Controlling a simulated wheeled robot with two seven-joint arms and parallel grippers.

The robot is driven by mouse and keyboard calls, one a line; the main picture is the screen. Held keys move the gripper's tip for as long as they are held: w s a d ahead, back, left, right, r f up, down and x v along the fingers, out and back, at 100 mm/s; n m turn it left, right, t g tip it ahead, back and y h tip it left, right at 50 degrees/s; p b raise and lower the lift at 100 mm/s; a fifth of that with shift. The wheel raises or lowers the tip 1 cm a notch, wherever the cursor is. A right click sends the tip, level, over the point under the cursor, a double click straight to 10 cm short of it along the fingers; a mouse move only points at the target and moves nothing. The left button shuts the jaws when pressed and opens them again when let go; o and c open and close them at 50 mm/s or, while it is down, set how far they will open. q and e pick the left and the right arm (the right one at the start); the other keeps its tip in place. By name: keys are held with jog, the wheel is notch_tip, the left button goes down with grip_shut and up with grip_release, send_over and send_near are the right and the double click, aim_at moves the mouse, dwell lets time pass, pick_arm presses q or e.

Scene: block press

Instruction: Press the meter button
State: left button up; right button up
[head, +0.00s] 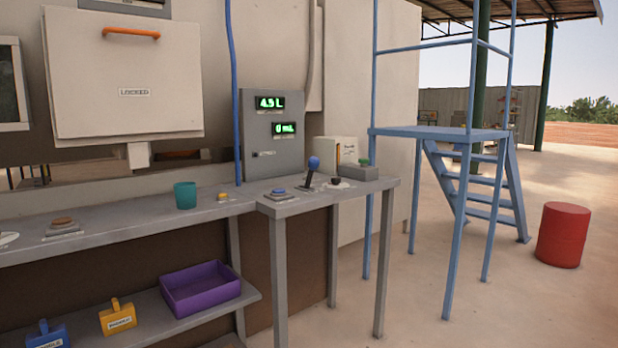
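A grey meter panel (271,148) stands at the back of the right-hand bench, with green displays reading "4.5 L" and "0 mL". In front of it a blue button (279,191) sits on a small base on the bench top. Other buttons show: a yellow one (222,195) to its left, an orange-brown one (63,221) at far left, and a green one (364,162) on a grey box at right. Labels by the buttons are too small to read, so I cannot tell which is named the meter button. Neither gripper is in view.
A blue-knobbed lever (313,165) stands right of the blue button. A teal cup (185,195) is on the left bench (130,231). A purple tray (200,288) is on the lower shelf. Blue scaffold stairs (480,185) and a red drum (563,235) stand right. Floor ahead is clear.

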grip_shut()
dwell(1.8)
